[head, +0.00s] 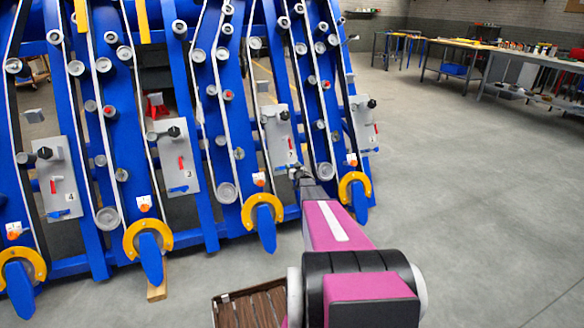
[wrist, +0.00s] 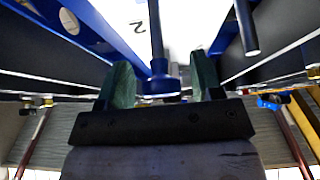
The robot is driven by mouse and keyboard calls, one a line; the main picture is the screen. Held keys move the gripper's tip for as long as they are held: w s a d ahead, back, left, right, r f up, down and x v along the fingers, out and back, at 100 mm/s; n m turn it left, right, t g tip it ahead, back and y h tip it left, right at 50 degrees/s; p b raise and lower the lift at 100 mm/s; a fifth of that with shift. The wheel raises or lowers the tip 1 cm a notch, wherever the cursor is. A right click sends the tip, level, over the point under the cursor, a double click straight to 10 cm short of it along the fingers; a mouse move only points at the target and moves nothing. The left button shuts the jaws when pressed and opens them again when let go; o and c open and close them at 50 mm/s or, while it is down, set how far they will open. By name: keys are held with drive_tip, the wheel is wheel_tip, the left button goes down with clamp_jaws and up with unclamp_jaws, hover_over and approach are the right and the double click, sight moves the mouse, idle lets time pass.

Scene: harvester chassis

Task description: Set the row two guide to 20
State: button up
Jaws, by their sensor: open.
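The row two plate (head: 280,140) is a pale upright panel marked 2, with a black knob (head: 284,115), a red lever (head: 290,143) and a blue handle near its lower edge. My gripper (head: 301,173) is at the plate's lower right, by that blue handle. In the wrist view, my open gripper (wrist: 163,82) has two green fingers on either side of a dark blue handle (wrist: 160,82) with a wide end. Gaps show on both sides of the handle. The overexposed plate (wrist: 190,22) with the figure 2 is behind it. I cannot read any guide scale or its setting.
Plates 3 (head: 180,160) and 4 (head: 58,180) stand to the left, and plate 1 (head: 363,125) to the right. A slatted wooden crate (head: 250,306) is below my arm. The floor at right is clear.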

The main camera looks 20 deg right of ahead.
drive_tip(key=shift+w, duration=0.55)
drive_tip(key=shift+a, duration=0.1)
clamp_jaws()
drive_tip(key=shift+a, duration=0.55)
unclamp_jaws()
drive_tip(key=shift+s, duration=0.15)
drive_tip(key=s, duration=1)
drive_tip(key=shift+s+d, duration=0.25)
drive_tip(key=shift+s, duration=0.05)
